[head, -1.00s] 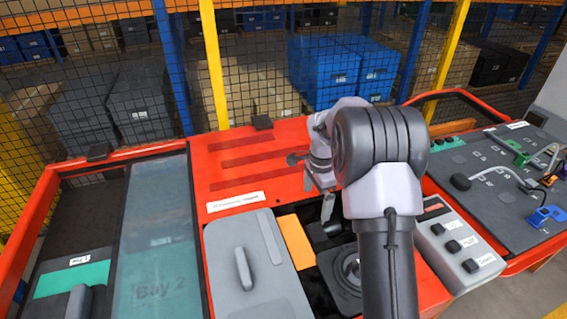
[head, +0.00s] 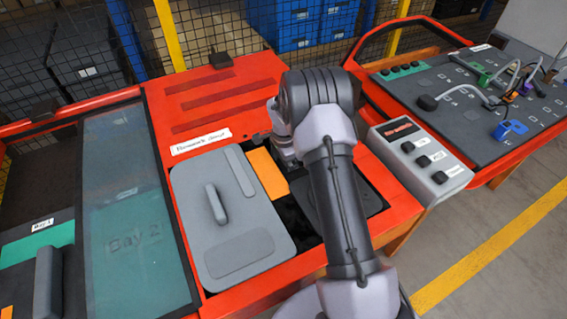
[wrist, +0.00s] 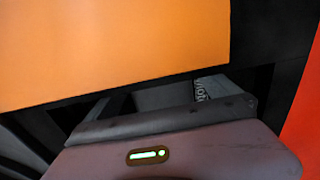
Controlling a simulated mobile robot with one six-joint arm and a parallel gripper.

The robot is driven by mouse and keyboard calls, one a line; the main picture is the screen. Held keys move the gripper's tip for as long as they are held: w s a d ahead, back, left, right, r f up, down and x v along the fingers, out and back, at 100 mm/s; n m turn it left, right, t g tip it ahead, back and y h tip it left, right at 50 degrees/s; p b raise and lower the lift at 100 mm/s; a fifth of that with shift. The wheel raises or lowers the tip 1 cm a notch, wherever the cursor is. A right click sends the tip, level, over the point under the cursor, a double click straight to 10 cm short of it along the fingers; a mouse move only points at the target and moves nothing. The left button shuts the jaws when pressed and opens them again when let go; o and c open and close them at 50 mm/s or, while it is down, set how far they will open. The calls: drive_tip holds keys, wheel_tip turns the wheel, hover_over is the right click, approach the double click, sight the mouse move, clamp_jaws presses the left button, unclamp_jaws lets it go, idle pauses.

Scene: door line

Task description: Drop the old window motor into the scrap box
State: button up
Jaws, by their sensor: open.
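The wrist view shows the body of my gripper (wrist: 165,118), with a green light, close to an orange panel. The gripper is open; its fingertips are not clear. Just beyond it, low in a dark recess, is a grey part (wrist: 203,88) with partly hidden lettering that looks like "Motor". I cannot tell if it is the old window motor, or if the jaws are around it. In the head view my arm hides the fingers, and my wrist reaches down behind the orange panel (head: 268,172). I cannot make out a scrap box.
A grey lid with a handle (head: 232,235) lies left of the orange panel. Left of it is a glassy cover marked Bay 2 (head: 135,215). A button box (head: 420,158) and a panel with cables (head: 480,95) stand right. A mesh fence runs behind.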

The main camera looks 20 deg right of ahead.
drive_tip(key=c, duration=2.1)
drive_tip(key=shift+r, duration=0.3)
drive_tip(key=o, duration=1.4)
drive_tip(key=c, duration=1.4)
wheel_tip(320, 180, up, 24)
drive_tip(key=p, duration=1.5)
